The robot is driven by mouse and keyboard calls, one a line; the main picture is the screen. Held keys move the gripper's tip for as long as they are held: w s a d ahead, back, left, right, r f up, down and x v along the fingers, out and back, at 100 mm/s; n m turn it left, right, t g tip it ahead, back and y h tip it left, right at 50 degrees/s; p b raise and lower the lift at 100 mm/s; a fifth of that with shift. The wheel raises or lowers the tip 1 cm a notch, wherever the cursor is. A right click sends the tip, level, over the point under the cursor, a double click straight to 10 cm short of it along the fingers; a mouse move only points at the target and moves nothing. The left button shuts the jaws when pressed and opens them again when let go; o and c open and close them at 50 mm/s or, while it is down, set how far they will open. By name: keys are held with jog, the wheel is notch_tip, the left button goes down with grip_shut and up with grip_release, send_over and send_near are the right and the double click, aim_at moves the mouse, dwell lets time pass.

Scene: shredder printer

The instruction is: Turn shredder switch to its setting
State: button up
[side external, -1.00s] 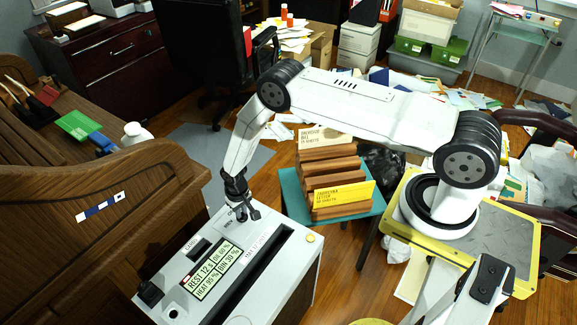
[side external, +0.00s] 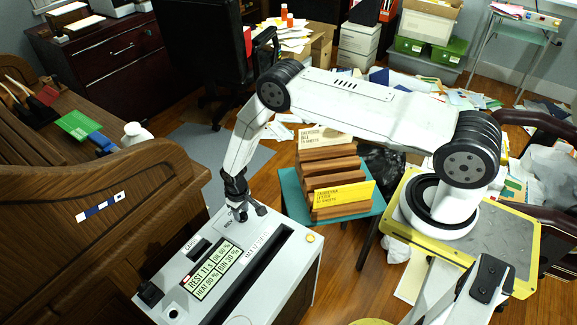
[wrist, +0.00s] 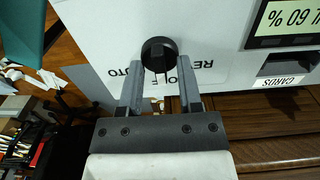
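The shredder (side external: 285,290) is a pale grey box with a dark slot, at the lower middle of the side external view. Its switch is a round black knob (wrist: 159,54), seen from above in the wrist view. Upside-down lettering lies around it: "AUTO" to its left and "RE…" to its right, partly hidden by a finger. My gripper (wrist: 159,68) is open, with its two grey fingertips on either side of the knob's near edge. I cannot tell whether they touch it. In the side external view my gripper (side external: 243,213) is low over the shredder's far end.
A lit display (side external: 212,272) and a CARDS slot (side external: 198,248) are on the shredder's top. A brown wooden desk (side external: 120,235) stands close on the left. A teal stand (side external: 292,190) with brown folders is just right of the shredder.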

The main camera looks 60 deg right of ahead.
jog(key=shift+r, duration=0.1)
dwell(0.3)
jog(key=shift+r, duration=3.85)
jog(key=shift+r, duration=0.3)
notch_tip(320, 180, up, 10)
send_over(241, 212)
jog(key=s, duration=0.2)
jog(key=s+d+r+t, duration=0.2)
jog(key=s+r, duration=0.8)
jog(key=r, duration=0.3)
jog(key=s+r, duration=0.3)
jog(key=s, duration=0.4)
jog(key=shift+s+r+t, duration=0.3)
jog(key=shift+s, duration=0.05)
